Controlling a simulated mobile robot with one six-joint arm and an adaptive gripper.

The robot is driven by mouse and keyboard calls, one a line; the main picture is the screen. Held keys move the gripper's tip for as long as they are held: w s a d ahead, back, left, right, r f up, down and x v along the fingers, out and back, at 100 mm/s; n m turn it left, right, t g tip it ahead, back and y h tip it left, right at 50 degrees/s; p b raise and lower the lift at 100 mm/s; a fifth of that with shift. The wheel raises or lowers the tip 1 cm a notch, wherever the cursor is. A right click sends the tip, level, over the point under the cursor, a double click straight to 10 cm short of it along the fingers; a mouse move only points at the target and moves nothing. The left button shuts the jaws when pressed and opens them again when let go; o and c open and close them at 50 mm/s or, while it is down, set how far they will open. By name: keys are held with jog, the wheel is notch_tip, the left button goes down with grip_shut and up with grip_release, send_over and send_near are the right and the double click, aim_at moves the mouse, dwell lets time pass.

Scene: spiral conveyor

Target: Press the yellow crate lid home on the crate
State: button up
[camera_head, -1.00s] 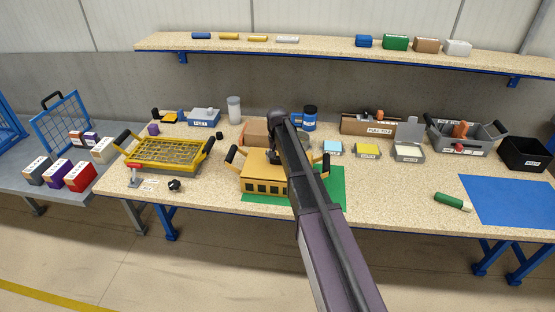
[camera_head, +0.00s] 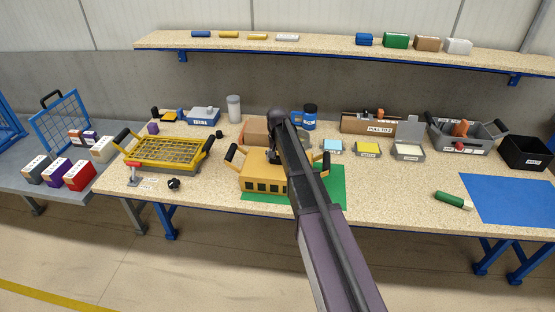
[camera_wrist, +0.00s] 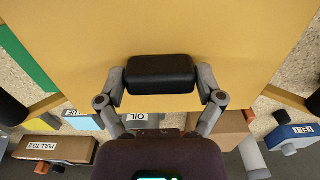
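The yellow crate (camera_head: 264,187) stands on a green mat with dark slots in its front wall and black handles at its sides. The yellow lid (camera_head: 258,164) lies flat over its top; it fills much of the wrist view (camera_wrist: 215,30). I cannot tell whether any gap is left under the lid. My gripper (camera_wrist: 160,78) is over the lid. Its two fingers flank a black block (camera_wrist: 160,72), seemingly the lid's grip, and appear closed on its ends. In the head view my own arm hides the gripper and the lid's right part.
The green mat (camera_head: 335,190) shows right of the crate. A yellow mesh basket (camera_head: 160,153) is at left. The bench is clear between the green mat and a green cylinder (camera_head: 453,201).

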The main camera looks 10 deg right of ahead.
aim_at(278, 158)
jog(key=shift+o, duration=0.4)
jog(key=shift+r, duration=0.1)
notch_tip(278, 158, up, 8)
jog(key=p, duration=0.8)
jog(key=shift+s, duration=0.1)
dwell(0.6)
jog(key=s+d+n, duration=0.1)
jog(key=s+n, duration=0.2)
jog(key=s, duration=2.5)
jog(key=shift+s+d+n, duration=0.3)
jog(key=shift+s+d, duration=0.05)
jog(key=shift+s, duration=0.05)
